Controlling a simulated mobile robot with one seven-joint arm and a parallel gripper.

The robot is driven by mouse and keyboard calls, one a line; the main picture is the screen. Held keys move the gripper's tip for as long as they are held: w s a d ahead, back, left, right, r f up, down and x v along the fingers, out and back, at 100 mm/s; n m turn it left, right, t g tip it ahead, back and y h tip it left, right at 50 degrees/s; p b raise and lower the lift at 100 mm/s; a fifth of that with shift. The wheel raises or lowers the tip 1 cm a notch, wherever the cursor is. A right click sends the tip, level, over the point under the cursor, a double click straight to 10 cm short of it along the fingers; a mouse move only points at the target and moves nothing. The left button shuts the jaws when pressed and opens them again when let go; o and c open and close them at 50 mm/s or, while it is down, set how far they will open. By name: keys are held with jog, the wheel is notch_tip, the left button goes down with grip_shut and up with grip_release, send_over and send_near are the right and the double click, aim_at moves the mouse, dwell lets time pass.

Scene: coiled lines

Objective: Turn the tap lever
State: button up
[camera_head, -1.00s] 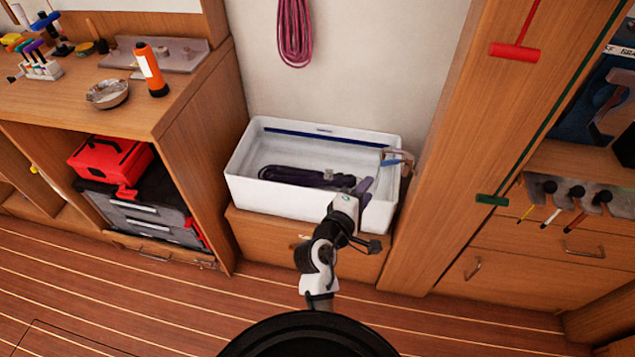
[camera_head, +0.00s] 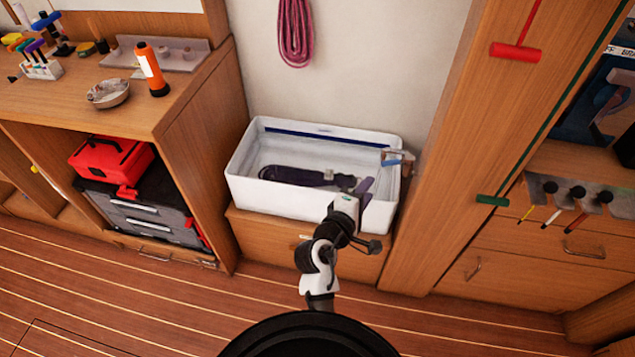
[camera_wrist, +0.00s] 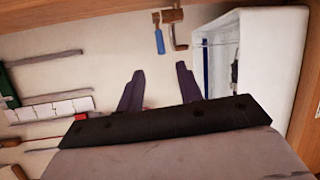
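The tap is a brownish fitting at the right end of the white basin (camera_head: 240,180), with a curved spout (camera_wrist: 179,32). Its blue lever (camera_head: 391,162) shows near the basin's right rim. In the wrist view the blue lever (camera_wrist: 159,40) hangs below the tap's body, ahead of the fingers. My gripper (camera_wrist: 160,82) is open, with two dark purple fingers spread apart and nothing between them. In the head view my gripper (camera_head: 362,186) is over the basin's right part, below and left of the lever and apart from it. The wrist partly hides the basin's front rim.
A dark item (camera_head: 295,175) lies in the basin. A wooden post (camera_head: 440,200) rises close to the right of the tap. A wooden cabinet (camera_head: 200,130) stands to the left. A coiled pink line (camera_head: 295,35) hangs on the wall above.

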jog(key=g+h+b, duration=0.3)
jog(key=g+h, duration=0.1)
jog(key=g, duration=0.2)
send_near(383, 165)
jog(key=p+x, duration=0.2)
jog(key=x, duration=1)
jog(key=shift+w+d, duration=0.1)
jog(key=shift+c, duration=0.4)
grip_shut()
